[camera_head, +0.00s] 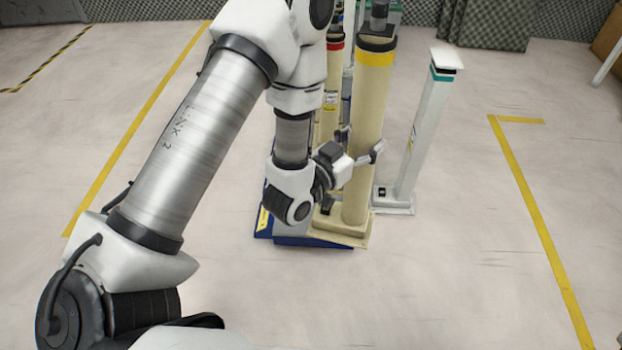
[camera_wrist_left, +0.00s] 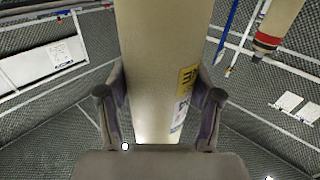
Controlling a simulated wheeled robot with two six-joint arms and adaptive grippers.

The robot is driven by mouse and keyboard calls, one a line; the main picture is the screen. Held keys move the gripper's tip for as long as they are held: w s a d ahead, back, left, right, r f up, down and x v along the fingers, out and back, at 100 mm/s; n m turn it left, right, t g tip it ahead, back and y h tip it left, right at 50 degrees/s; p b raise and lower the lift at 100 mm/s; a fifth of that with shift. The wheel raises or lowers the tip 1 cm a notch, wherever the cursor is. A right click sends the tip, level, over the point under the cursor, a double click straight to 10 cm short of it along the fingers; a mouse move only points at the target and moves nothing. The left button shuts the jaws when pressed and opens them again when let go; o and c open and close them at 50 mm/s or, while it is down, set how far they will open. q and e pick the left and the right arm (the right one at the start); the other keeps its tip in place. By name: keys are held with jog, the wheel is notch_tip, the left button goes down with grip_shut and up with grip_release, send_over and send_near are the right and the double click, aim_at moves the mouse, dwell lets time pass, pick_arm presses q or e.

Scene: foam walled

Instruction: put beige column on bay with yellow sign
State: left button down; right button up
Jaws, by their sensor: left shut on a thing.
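A beige column (camera_head: 370,110) with a yellow band and dark top stands upright in the middle of the head view. Its square beige foot (camera_head: 345,230) is over or at the front edge of a low blue base (camera_head: 300,241); I cannot tell whether they touch. My left gripper (camera_head: 362,157) is shut on the column's lower part. In the left wrist view the column (camera_wrist_left: 160,70) fills the middle between the two fingers (camera_wrist_left: 160,108), with a yellow label on its side. A small yellow patch (camera_head: 263,219) shows at the blue base's left side, partly behind my arm. My right gripper is out of view.
A beige column with a red band (camera_head: 331,75) stands close behind. A white column with a teal band (camera_head: 425,125) stands just right on its own foot. Yellow floor lines (camera_head: 540,230) run at both sides. The floor in front and at right is clear.

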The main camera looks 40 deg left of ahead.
pick_arm(q)
jog(key=s+a+f+n+y+b, duration=0.1)
jog(key=s+a+f+y+b, duration=0.1)
jog(key=a+f+b, duration=0.3)
jog(key=s+f+n+y+b, duration=0.1)
jog(key=s+f+y+b, duration=0.1)
jog(key=f+b, duration=0.3)
pick_arm(e)
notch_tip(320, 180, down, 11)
jog(key=p, duration=0.1)
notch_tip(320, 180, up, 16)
jog(key=p, duration=1.6)
pick_arm(q)
jog(key=w+a+f+b, duration=0.3)
jog(key=w+a, duration=0.1)
jog(key=w, duration=0.2)
jog(key=w+a+f+b, duration=0.2)
jog(key=w+a+f, duration=0.1)
jog(key=w+a, duration=0.2)
jog(key=shift+w+f+b, duration=0.15)
jog(key=shift+w+b, duration=0.25)
jog(key=shift+w, duration=0.75)
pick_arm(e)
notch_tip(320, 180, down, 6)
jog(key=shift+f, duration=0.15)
pick_arm(q)
jog(key=shift+f, duration=0.1)
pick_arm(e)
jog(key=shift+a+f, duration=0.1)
